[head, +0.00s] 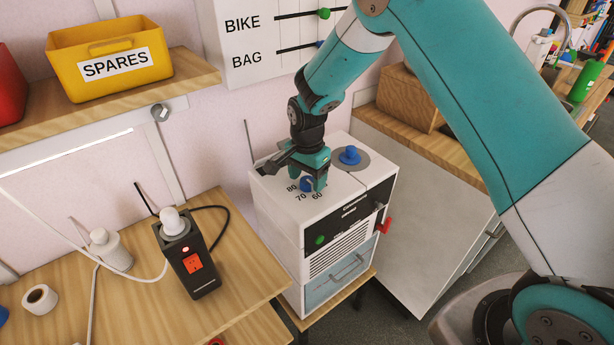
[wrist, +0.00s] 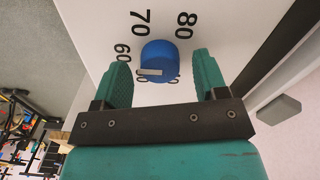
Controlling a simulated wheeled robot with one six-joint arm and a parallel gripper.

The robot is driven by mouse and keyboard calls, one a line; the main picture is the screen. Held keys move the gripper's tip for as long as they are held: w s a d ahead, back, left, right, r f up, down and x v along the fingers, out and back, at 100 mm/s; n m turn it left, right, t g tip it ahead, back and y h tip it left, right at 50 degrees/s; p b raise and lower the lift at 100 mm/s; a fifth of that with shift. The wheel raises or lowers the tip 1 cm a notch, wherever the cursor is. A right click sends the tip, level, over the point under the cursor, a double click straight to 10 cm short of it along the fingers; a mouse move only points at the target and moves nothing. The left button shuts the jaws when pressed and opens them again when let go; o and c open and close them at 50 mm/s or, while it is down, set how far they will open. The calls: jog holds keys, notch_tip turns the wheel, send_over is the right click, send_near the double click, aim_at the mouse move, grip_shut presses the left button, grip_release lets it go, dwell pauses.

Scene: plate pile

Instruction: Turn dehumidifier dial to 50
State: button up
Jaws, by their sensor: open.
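The white dehumidifier (head: 275,205) stands in the middle of the head view. Its blue dial (head: 305,184) is on the top face, with 60, 70 and 80 printed around it. In the wrist view the dial (wrist: 160,55) carries a light grey bar whose end lies on the left, below the 60. Two numerals below the dial are mostly hidden behind it. My gripper (wrist: 161,66) is open, with one finger on each side of the dial and a visible gap on both sides. In the head view my gripper (head: 313,178) points down over the dial and partly covers it.
A second blue knob (head: 350,155) on a grey disc stands behind the dial. A green button (head: 320,240) and a red lever (head: 384,225) are on the front. A black power box (head: 188,265) stands on the wooden table at left. A yellow SPARES bin (head: 108,62) sits on the shelf above.

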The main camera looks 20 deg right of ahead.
jog(key=shift+f, duration=0.4)
jog(key=shift+c, duration=0.4)
jog(key=c, duration=0.8)
jog(key=shift+c, duration=0.2)
jog(key=shift+n, duration=0.3)
jog(key=n+b, duration=0.1)
jog(key=n, duration=0.4)
jog(key=shift+n, duration=0.3)
jog(key=n, duration=0.5)
jog(key=shift+b, duration=0.3)
jog(key=shift+n, duration=0.4)
